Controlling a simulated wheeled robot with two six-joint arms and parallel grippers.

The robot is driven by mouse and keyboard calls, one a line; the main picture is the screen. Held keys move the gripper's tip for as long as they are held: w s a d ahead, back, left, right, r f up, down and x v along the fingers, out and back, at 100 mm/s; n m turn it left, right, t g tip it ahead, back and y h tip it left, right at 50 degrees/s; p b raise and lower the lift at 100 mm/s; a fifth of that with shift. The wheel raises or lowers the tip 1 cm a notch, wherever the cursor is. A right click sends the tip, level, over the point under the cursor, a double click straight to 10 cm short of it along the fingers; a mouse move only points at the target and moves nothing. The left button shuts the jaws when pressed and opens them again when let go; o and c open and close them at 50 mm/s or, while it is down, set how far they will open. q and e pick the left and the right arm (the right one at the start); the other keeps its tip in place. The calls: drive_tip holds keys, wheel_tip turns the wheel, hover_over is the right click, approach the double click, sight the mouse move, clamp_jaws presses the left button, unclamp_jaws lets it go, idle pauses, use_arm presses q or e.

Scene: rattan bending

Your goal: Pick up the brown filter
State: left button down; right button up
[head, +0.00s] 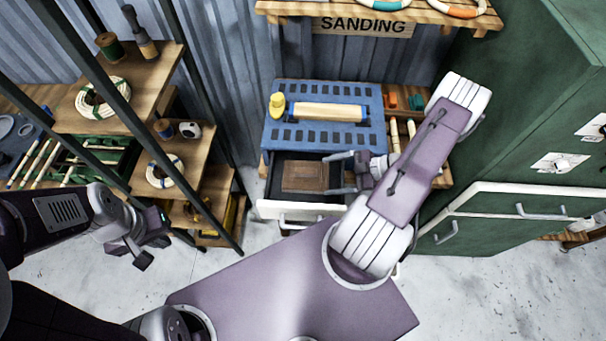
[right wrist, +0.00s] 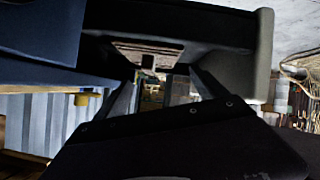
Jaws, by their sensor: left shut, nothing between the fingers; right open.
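The brown filter (head: 303,176) is a flat, square brown panel lying in an open drawer (head: 285,211) under the blue-topped bench. My right gripper (head: 329,174) is open, its two fingers reaching over the drawer from the right, with the tips close to the filter's right edge. In the right wrist view the filter (right wrist: 148,52) shows ahead of the open fingers (right wrist: 163,73), with a dark square mark on it. Whether the fingers touch it I cannot tell. My left gripper (head: 148,253) is shut and empty at the left, beside the wooden shelves and away from the drawer.
A blue slotted board (head: 285,92) with a wooden roller (head: 327,112) and a yellow object (head: 277,105) lies above the drawer. Green cabinets (head: 515,140) stand on the right. Shelves with dark posts (head: 205,212) stand left. The floor before the drawer is partly clear.

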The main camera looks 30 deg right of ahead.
sight(299, 180)
drive_tip(key=p+x, duration=0.1)
drive_tip(key=x, duration=0.2)
drive_tip(key=shift+w+a, duration=0.2)
drive_tip(key=shift+f, duration=0.2)
drive_tip(key=p+x, duration=0.2)
drive_tip(key=x, duration=0.2)
drive_tip(key=shift+a, duration=0.35)
drive_tip(key=shift+w+a+f, duration=0.25)
drive_tip(key=shift+w+f, duration=0.05)
drive_tip(key=shift+f, duration=0.05)
drive_tip(key=shift+s, duration=0.15)
drive_tip(key=c, duration=1.3)
